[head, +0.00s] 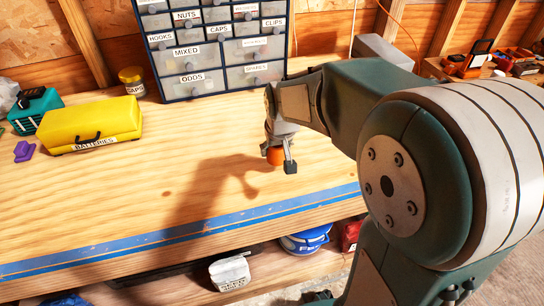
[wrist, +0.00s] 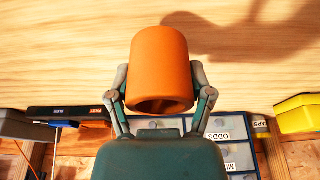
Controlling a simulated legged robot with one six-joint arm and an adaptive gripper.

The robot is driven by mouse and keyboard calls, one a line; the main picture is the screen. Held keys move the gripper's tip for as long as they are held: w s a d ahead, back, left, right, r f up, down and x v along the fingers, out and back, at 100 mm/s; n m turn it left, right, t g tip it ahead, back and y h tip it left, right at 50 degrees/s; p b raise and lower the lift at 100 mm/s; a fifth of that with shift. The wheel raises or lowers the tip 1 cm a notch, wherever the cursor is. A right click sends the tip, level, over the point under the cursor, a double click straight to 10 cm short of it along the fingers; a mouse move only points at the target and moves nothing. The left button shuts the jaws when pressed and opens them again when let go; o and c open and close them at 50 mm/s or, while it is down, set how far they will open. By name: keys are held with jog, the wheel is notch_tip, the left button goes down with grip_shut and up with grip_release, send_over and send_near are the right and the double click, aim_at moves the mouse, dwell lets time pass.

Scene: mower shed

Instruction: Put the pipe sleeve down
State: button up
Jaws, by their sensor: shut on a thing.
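The pipe sleeve (wrist: 160,65) is an orange hollow cylinder. In the wrist view it sits between the two fingers of my gripper (wrist: 162,88), which is shut on it, and its dark open end faces the camera. In the head view the sleeve (head: 275,155) is a small orange patch under my gripper (head: 280,158), partly hidden by a finger. It is over the right part of the wooden bench top (head: 200,180). I cannot tell whether the sleeve touches the wood.
A labelled drawer cabinet (head: 215,50) stands behind my gripper. A yellow batteries case (head: 90,125), a teal box (head: 36,108) and a purple item (head: 24,151) are at left. Blue tape (head: 180,232) runs along the front edge. The bench middle is clear.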

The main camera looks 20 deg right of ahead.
aim_at(272, 167)
notch_tip(272, 167, down, 3)
jog(key=shift+a+r, duration=0.1)
jog(key=shift+a+f, duration=0.2)
jog(key=shift+f, duration=0.1)
jog(key=shift+a, duration=0.5)
jog(key=shift+d+f, duration=0.15)
jog(key=o, duration=1)
jog(key=shift+d, duration=0.4)
jog(key=shift+a, duration=0.25)
